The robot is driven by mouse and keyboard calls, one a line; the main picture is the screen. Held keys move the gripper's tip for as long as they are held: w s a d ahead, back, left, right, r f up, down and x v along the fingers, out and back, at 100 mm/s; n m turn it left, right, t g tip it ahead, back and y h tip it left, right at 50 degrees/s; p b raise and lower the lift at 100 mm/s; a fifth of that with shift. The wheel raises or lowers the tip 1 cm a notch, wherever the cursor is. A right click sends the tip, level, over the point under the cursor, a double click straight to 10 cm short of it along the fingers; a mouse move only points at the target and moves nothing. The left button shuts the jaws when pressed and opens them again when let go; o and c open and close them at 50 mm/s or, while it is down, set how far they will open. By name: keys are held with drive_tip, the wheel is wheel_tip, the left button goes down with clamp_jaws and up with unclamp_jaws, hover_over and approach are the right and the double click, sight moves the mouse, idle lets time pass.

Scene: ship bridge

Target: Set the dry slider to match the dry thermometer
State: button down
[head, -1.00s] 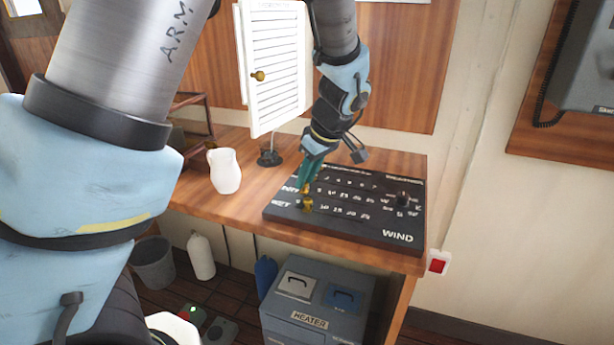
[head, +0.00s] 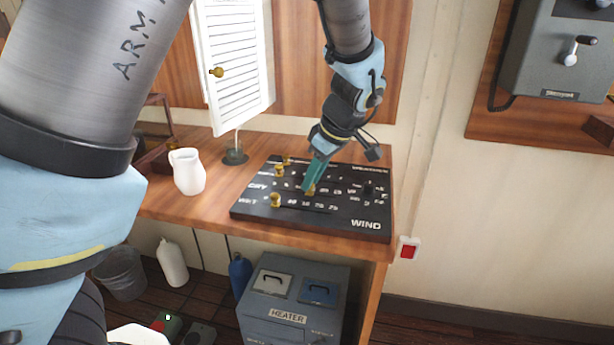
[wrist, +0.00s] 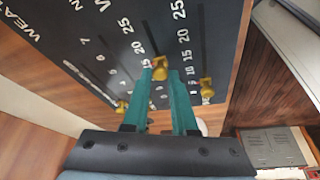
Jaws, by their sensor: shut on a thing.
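A black slider board (head: 335,222) lies on the desk, with rows marked DRY, WET and WIND. My gripper (head: 311,188) reaches down onto the DRY row and is shut on the brass dry slider knob. In the wrist view the dry slider knob (wrist: 159,68) sits between the teal fingertips, beside a number that looks like 15. The brass wet slider knob (head: 275,200) stands at the left end of its row and also shows in the wrist view (wrist: 206,88). A white louvred box (head: 238,60) stands behind on a post. No thermometer reading can be made out.
Other brass knobs (head: 280,171) stand on the board's upper rows. A white jug (head: 187,172) stands left of the board on the wooden desk (head: 215,205). A heater (head: 293,300) is below. A grey wall box (head: 555,55) hangs at the right.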

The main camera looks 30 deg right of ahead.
drive_tip(key=c, duration=0.7)
unclamp_jaws()
drive_tip(key=b+v, duration=0.1)
drive_tip(key=v, duration=1)
drive_tip(key=shift+b, duration=0.4)
drive_tip(key=shift+f, duration=0.1)
drive_tip(key=w+a+f+m+g, duration=0.1)
drive_tip(key=w+a+f, duration=0.15)
drive_tip(key=a, duration=0.45)
drive_tip(key=w+a+f+m+g, duration=0.1)
drive_tip(key=w+a+f, duration=0.1)
drive_tip(key=w+a, duration=0.35)
drive_tip(key=w+a+f+m+g, duration=0.1)
drive_tip(key=w+a+f, duration=0.1)
drive_tip(key=a, duration=0.6)
drive_tip(key=s+a+f+m, duration=0.1)
drive_tip(key=a, duration=0.5)
drive_tip(key=s+a+f+m+h, duration=0.1)
drive_tip(key=a, duration=0.5)
drive_tip(key=s+a+f+m+h, duration=0.1)
drive_tip(key=a, duration=0.5)
drive_tip(key=shift+s+a+f+t, duration=0.2)
drive_tip(key=shift+s+f+t, duration=0.1)
drive_tip(key=shift+s+f, duration=0.1)
